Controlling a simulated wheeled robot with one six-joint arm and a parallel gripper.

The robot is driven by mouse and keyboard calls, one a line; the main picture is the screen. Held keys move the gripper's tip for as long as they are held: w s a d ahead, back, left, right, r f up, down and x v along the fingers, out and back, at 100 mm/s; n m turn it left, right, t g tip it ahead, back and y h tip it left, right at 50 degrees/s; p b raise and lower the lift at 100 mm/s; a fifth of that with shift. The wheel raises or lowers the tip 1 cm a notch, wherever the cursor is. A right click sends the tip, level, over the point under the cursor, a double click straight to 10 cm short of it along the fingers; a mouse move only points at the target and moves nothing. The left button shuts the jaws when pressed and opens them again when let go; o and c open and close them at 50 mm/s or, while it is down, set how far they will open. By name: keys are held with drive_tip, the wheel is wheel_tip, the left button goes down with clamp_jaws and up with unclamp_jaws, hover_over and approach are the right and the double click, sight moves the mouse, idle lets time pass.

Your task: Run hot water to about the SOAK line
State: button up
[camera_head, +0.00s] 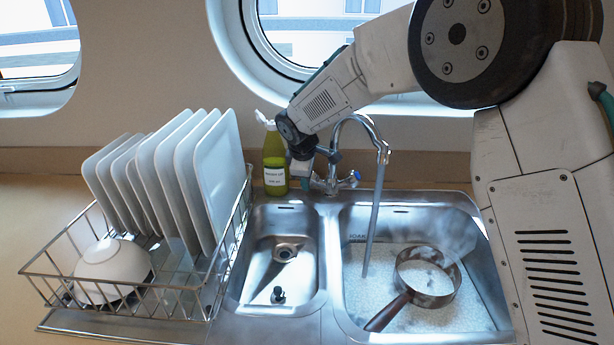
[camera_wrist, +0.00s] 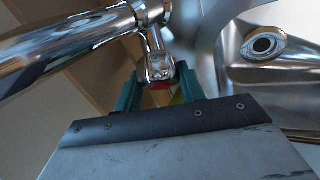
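My gripper (camera_head: 309,181) is at the left tap handle behind the sink. In the wrist view its teal fingers (camera_wrist: 160,88) stand on both sides of the chrome handle with a red mark (camera_wrist: 161,72) and appear closed on it. The chrome tap (camera_head: 372,125) sends a stream of water (camera_head: 374,220) into the right basin (camera_head: 470,222). Foamy water (camera_head: 372,290) covers that basin's floor. The SOAK marking (camera_head: 360,237) is on its back wall, close above the water's edge. A saucepan (camera_head: 428,299) sits in the water with whitish liquid inside; faint steam shows near it.
The blue-marked handle (camera_head: 350,179) is right of the spout. A green soap bottle (camera_head: 274,165) stands close left of my gripper. The left basin (camera_head: 262,268) holds no visible water; a small dark plug lies in it. A rack (camera_head: 185,300) holds several plates (camera_head: 215,165) and a bowl (camera_head: 112,265).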

idle(0.3)
drive_tip(key=m+t, duration=0.2)
drive_tip(key=shift+m+h, duration=0.3)
drive_tip(key=m+t+h, duration=0.1)
drive_tip(key=m+t, duration=0.1)
drive_tip(key=m, duration=0.1)
drive_tip(key=m+t+h, duration=0.1)
drive_tip(key=m+h, duration=0.1)
drive_tip(key=m, duration=0.1)
drive_tip(key=shift+t, duration=0.3)
drive_tip(key=shift+m+t+h, duration=0.5)
drive_tip(key=shift+m+h, duration=0.9)
drive_tip(key=shift+m, duration=0.7)
drive_tip(key=o, duration=1)
drive_tip(key=shift+c, duration=0.2)
